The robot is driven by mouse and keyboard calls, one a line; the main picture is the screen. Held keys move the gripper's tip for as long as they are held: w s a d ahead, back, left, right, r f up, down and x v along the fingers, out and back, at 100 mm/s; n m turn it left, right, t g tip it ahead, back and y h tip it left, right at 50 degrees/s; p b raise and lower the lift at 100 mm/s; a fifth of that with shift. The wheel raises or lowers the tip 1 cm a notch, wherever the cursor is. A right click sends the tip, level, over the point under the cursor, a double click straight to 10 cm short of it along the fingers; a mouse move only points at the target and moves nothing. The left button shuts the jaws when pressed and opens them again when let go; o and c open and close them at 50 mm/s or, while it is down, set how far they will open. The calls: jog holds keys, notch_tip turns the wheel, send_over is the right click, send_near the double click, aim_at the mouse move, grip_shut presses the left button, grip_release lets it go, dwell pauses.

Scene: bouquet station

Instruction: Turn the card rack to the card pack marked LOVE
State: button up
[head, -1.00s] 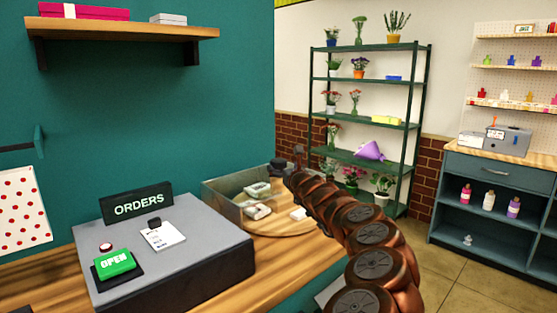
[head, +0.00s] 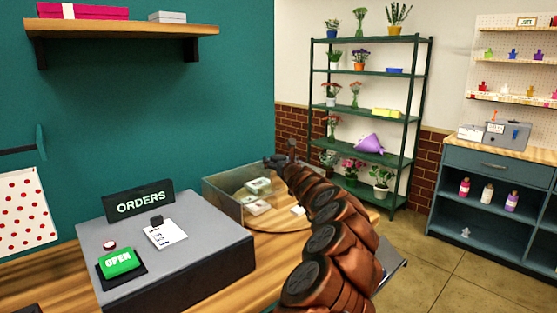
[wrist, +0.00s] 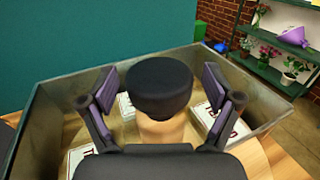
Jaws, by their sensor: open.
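The card rack (head: 226,209) is a grey-walled open bin on the counter in the head view, with white card packs (head: 257,206) in it. In the wrist view the rack's wall (wrist: 55,100) surrounds a dark round knob (wrist: 160,85) on a pale wooden post. Card packs lie around the post: one at right (wrist: 222,122), one at lower left (wrist: 85,160), and one partly behind the knob (wrist: 126,106). Their words are cut off or too small to read, so I cannot tell which says LOVE. My gripper (wrist: 160,92) is open, one finger on each side of the knob; contact is not clear.
A grey order console (head: 180,250) with a green OPEN button (head: 120,262) and an ORDERS sign (head: 140,203) stands left of the rack. A teal wall (head: 150,120) rises behind. A plant shelf (head: 368,155) and a cabinet (head: 485,195) stand beyond open floor.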

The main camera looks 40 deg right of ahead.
dwell(0.3)
grip_shut()
dwell(0.6)
